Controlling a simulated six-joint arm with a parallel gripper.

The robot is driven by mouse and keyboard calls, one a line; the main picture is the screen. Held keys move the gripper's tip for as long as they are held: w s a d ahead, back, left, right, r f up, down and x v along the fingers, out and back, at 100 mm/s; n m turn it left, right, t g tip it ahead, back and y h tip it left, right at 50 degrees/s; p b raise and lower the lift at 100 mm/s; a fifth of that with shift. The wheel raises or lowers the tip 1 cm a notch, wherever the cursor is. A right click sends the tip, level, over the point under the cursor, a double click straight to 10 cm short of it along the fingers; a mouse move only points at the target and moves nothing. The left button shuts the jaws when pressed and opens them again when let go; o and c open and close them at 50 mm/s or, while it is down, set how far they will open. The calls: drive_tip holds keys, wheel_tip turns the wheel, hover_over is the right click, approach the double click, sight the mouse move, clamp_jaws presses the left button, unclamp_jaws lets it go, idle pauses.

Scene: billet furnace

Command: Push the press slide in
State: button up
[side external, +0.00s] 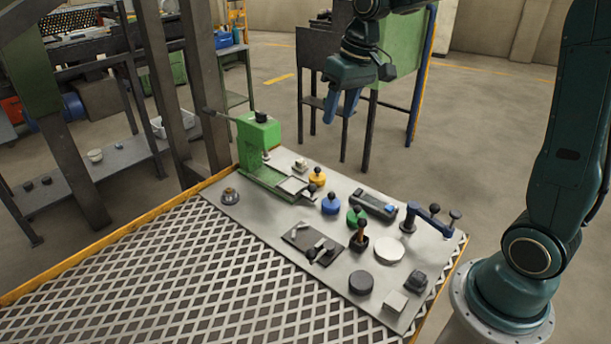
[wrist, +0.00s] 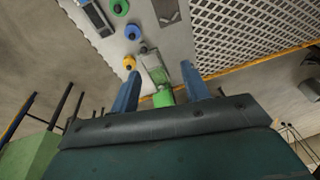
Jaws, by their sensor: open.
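The green press (side external: 259,138) stands upright at the far side of the grey board. Its slide (side external: 292,187), a light plate on a green rail, sticks out from the press's foot towards the front right. In the wrist view the press (wrist: 164,98) and the slide area (wrist: 153,66) show between my fingers, farther off. My gripper (side external: 337,108) is open and empty, with blue fingers pointing down. It hangs in the air above and beyond the board, apart from the press and slide. It also shows in the wrist view (wrist: 160,68).
Yellow (side external: 317,178), blue (side external: 331,204) and green (side external: 356,216) knobbed pieces stand right of the slide. A blue-handled lever (side external: 430,218) and a dark clamp piece (side external: 314,246) are on the board. A dark post rises left of the press. The air around my gripper looks clear.

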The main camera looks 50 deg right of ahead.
sight(299, 185)
drive_tip(key=w+d+f+g, duration=0.1)
drive_tip(key=w+d+f, duration=0.3)
drive_tip(key=f, duration=0.3)
drive_tip(key=w+d+f+m+g+y, duration=0.1)
drive_tip(key=w+d+f, duration=0.3)
drive_tip(key=w+f, duration=0.3)
drive_tip(key=shift+d+f, duration=0.25)
drive_tip(key=shift+d, duration=0.05)
drive_tip(key=a+f, duration=0.1)
drive_tip(key=f, duration=0.8)
drive_tip(key=a+f, duration=0.1)
drive_tip(key=f, duration=0.3)
drive_tip(key=shift+w+a+f, duration=0.15)
drive_tip(key=shift+a+f, duration=0.1)
drive_tip(key=shift+a, duration=0.05)
clamp_jaws()
